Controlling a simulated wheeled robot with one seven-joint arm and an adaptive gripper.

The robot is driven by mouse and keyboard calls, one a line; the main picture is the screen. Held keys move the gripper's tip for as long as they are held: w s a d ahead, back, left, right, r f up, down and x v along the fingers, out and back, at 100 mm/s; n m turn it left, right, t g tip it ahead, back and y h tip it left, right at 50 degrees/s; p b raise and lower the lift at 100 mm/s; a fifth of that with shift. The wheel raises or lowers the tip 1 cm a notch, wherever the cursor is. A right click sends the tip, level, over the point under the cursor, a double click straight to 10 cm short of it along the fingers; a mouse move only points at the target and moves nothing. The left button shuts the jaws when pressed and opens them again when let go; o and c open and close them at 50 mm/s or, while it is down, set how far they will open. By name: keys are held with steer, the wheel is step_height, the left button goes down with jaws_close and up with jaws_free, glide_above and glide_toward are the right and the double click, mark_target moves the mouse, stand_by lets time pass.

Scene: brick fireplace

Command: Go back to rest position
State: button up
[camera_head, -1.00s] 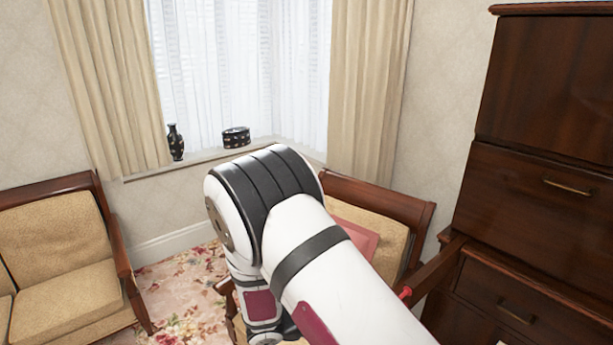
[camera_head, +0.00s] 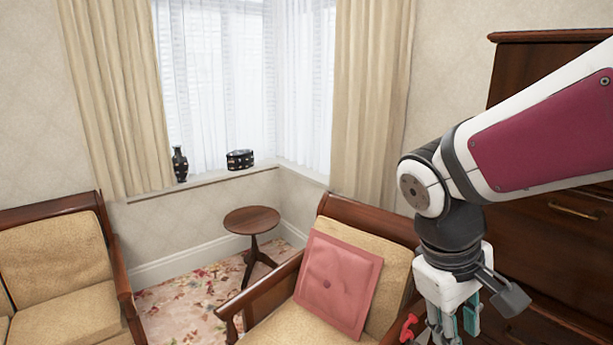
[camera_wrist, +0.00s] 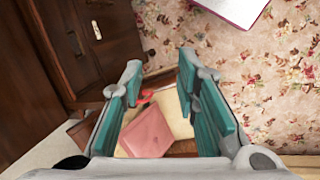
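My gripper (camera_head: 453,322) points down at the right of the head view, beside the cushioned armchair. Its lower end is partly cut off by the picture's bottom edge. In the wrist view my gripper (camera_wrist: 162,85) has its two teal-padded fingers wide apart, with nothing held between them. Below them, in that view, lie the chair's pale seat (camera_wrist: 170,115), a pink cushion (camera_wrist: 147,133) and a small red object (camera_wrist: 146,96). The red object (camera_head: 408,327) also shows just left of my gripper in the head view; I cannot tell what it is.
The armchair (camera_head: 395,262) with its pink cushion (camera_head: 338,285) stands close to my arm. A dark wooden cabinet (camera_head: 545,235) is behind my arm. A round side table (camera_head: 252,221) stands near the window, and another armchair (camera_head: 60,255) is at left. Flowered carpet (camera_head: 185,300) lies between the chairs.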

steer(key=s+a+r+m+t+y, duration=0.1)
steer(key=s+r+m+t+y, duration=0.2)
steer(key=s+r+m+t, duration=0.1)
step_height(320, 180, up, 3)
steer(key=shift+s+a+r+m+t+y, duration=0.1)
steer(key=shift+s+a+m+t+y, duration=0.25)
steer(key=shift+s+t, duration=0.65)
steer(key=shift+s+g, duration=0.25)
steer(key=shift+g, duration=0.05)
